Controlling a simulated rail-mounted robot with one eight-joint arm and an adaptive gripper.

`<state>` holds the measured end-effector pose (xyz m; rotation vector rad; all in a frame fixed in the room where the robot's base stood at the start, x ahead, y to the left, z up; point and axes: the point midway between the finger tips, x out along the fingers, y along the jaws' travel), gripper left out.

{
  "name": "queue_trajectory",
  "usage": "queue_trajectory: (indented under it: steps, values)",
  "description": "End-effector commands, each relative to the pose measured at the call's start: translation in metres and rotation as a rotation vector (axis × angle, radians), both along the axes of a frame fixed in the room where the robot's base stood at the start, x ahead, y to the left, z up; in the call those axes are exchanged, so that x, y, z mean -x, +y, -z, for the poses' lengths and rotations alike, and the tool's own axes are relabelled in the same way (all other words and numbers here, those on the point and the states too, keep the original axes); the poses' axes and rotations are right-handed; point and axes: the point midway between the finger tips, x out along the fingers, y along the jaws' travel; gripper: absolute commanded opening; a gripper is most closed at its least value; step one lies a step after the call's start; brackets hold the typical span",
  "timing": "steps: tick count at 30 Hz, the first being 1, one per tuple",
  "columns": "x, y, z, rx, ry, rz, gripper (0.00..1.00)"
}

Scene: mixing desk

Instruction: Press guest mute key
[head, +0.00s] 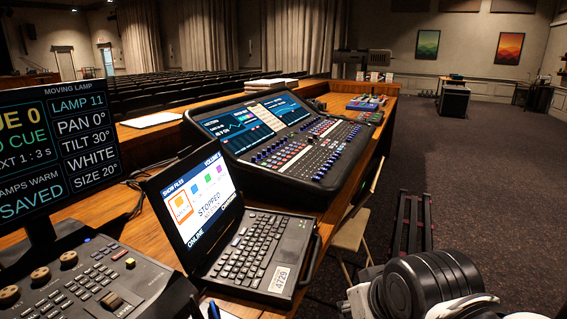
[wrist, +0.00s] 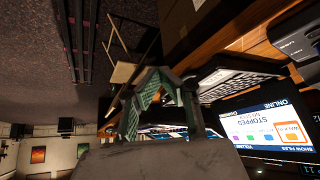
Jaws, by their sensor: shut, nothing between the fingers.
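The mixing desk (head: 262,137) stands on the wooden counter in the head view, with two lit screens and rows of faders and coloured keys. Its key labels are too small to read, so I cannot tell which key is guest mute. In the wrist view, which is turned upside down, my gripper (wrist: 166,74) is shut and empty, with its green-padded fingers pointing up the picture. Part of the mixing desk (wrist: 163,130) shows beyond the fingers, mostly hidden by them. The gripper is apart from the desk. My arm shows at the head view's lower right; the fingers are not visible there.
A rugged laptop (head: 245,245) stands open in front of the desk; its screen also shows in the wrist view (wrist: 265,125). A lighting console (head: 85,285) and a monitor (head: 60,145) stand at left. A folding chair (head: 352,232) is beside the counter.

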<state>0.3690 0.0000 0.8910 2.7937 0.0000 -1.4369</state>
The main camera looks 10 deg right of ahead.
Motion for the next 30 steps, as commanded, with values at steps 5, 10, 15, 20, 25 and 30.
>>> queue_trajectory:
  steps: [5,10,15,20,25,30]
  values:
    - [-0.006,0.001,-0.009,-0.007,0.000,0.001,0.00]
    - [-0.040,0.005,-0.049,-0.043,-0.003,0.005,0.00]
    - [-0.094,0.011,-0.099,-0.101,-0.007,0.012,0.00]
    - [-0.150,0.015,-0.138,-0.155,-0.012,0.019,0.00]
    - [-0.212,0.018,-0.172,-0.213,-0.018,0.026,0.00]
    - [-0.276,0.019,-0.196,-0.271,-0.025,0.033,0.00]
